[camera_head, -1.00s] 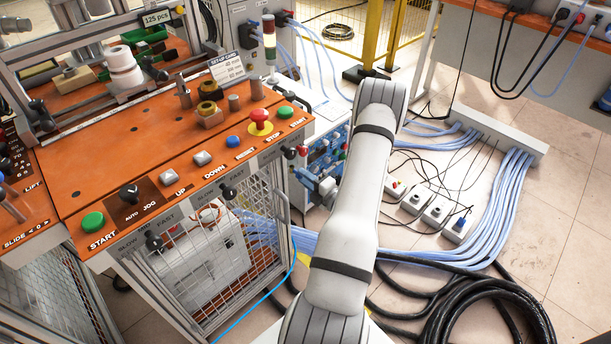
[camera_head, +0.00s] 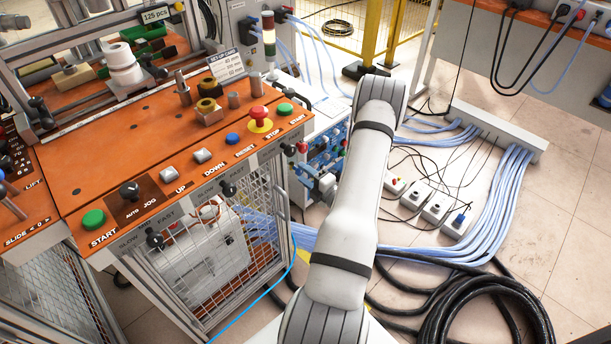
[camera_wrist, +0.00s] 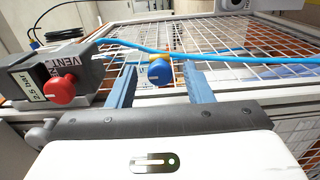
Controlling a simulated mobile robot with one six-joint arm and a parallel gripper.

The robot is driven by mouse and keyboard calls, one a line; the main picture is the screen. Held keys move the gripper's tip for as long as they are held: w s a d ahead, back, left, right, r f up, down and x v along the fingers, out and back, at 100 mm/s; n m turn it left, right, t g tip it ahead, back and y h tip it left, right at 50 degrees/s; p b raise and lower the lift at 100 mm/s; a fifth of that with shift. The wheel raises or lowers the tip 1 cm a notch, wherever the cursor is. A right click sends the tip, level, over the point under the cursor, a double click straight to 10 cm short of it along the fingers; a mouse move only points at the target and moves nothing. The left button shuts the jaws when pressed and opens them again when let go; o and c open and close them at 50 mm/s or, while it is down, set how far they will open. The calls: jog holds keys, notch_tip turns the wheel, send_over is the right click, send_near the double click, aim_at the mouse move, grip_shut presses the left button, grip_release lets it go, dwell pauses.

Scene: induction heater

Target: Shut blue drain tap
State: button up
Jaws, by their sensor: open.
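The blue drain tap (camera_wrist: 160,72) is a small round blue knob with a pale mark on its face, seen in the wrist view. A yellow part shows just behind it. My gripper (camera_wrist: 160,68) is open, with one blue-grey finger on each side of the tap and a visible gap to both. I cannot tell whether the fingertips reach as far as the knob in depth. In the head view my arm hides most of the gripper, and I cannot make out the blue tap there.
A grey box with a red VENT knob (camera_wrist: 60,90) sits just left of the fingers. A bright blue hose (camera_wrist: 230,57) crosses close beyond the tap. Wire mesh (camera_wrist: 245,80) lies behind. In the head view, the orange control panel (camera_head: 130,165) is left of my arm.

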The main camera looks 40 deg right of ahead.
jog(key=s, duration=0.7)
jog(key=shift+s+d+p, duration=0.25)
jog(key=shift+s+p, duration=0.05)
jog(key=shift+s, duration=0.1)
jog(key=shift+s, duration=0.1)
